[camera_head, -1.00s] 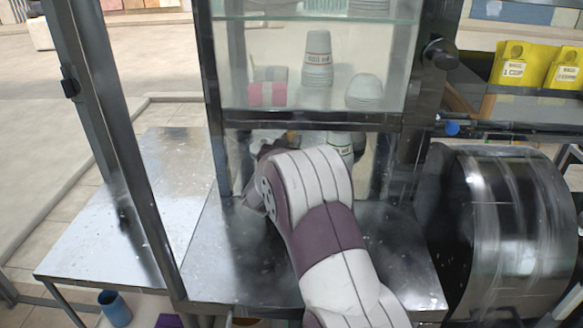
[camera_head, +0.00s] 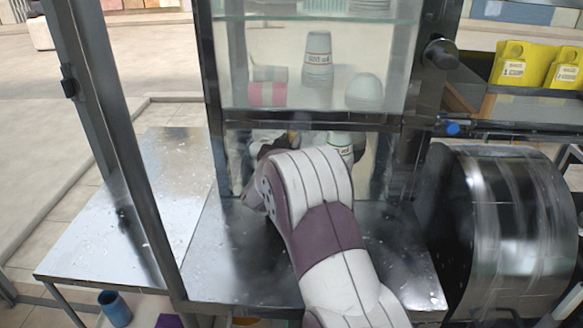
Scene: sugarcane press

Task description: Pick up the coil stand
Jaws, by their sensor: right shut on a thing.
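My right arm reaches from the bottom of the head view into the space under the glass case. My right gripper (camera_head: 267,148) is a dark shape at the far end of that arm, largely hidden behind the arm's white and purple links. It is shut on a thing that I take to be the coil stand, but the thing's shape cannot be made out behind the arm. My left gripper is not in view.
The glass case (camera_head: 240,60) holds stacked cups (camera_head: 318,62) and a pink-and-grey item (camera_head: 268,94). The metal counter (camera_head: 235,260) is mostly bare. A large metal drum (camera_head: 520,230) stands at right, below yellow boxes (camera_head: 510,65). A dark post (camera_head: 115,130) stands at left.

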